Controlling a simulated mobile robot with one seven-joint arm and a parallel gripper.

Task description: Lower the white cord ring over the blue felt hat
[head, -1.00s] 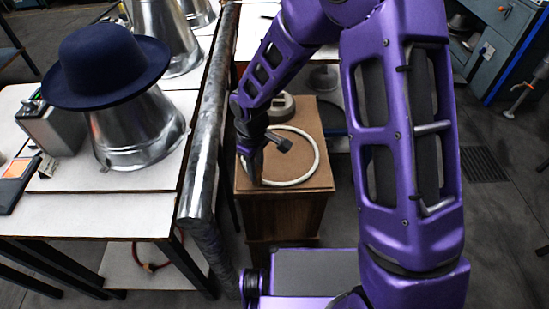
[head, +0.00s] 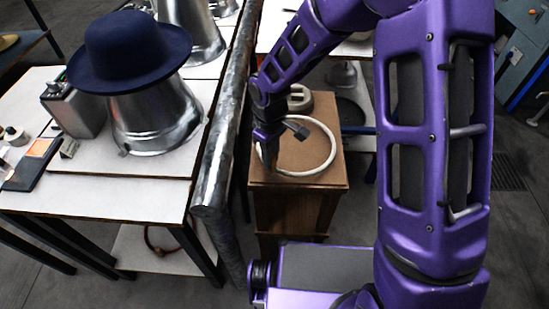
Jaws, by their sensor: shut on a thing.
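The blue felt hat (head: 130,42) sits on an upturned metal cone (head: 160,118) on the white table at the left. The white cord ring (head: 333,150) is at the top of the brown wooden cabinet, right of the table. My gripper (head: 268,162) points down at the ring's left side and is shut on the ring there. The fingertips and the gripped part of the cord are small and partly hidden. I cannot tell whether the ring is lifted clear of the cabinet top.
A metal roller (head: 222,130) runs along the table's right edge, between hat and cabinet (head: 300,212). A grey control box (head: 75,108) and a flat dark device with an orange screen (head: 38,150) stand left of the cone. More metal cones (head: 188,30) stand behind.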

